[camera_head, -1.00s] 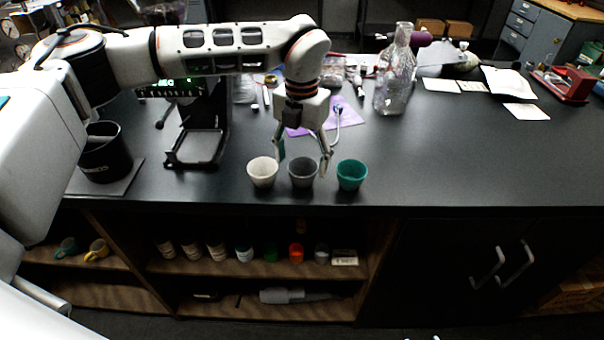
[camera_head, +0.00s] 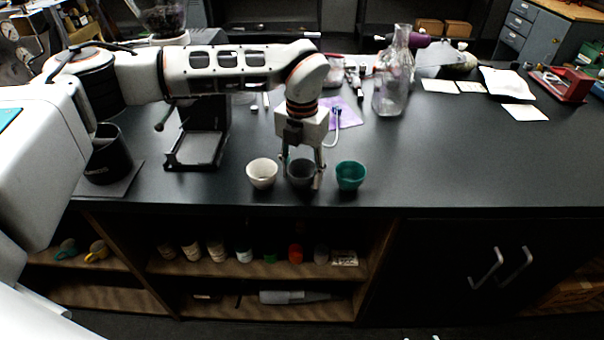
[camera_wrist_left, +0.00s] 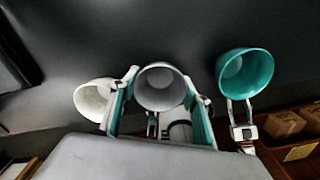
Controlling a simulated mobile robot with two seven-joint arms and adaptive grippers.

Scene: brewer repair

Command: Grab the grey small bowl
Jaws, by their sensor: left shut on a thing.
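The grey small bowl (camera_head: 301,172) stands on the black counter near its front edge, between a white bowl (camera_head: 262,173) and a teal bowl (camera_head: 351,175). My left gripper (camera_head: 302,180) reaches down from above with its fingers on either side of the grey bowl, shut on it. In the left wrist view the grey bowl (camera_wrist_left: 160,88) sits between the two fingers, with the white bowl (camera_wrist_left: 93,99) to the left and the teal bowl (camera_wrist_left: 245,74) to the right. My right gripper is not seen.
A glass flask (camera_head: 393,88) stands behind to the right. A black stand (camera_head: 197,148) and a black canister (camera_head: 108,155) are to the left. The white and teal bowls are close beside the fingers.

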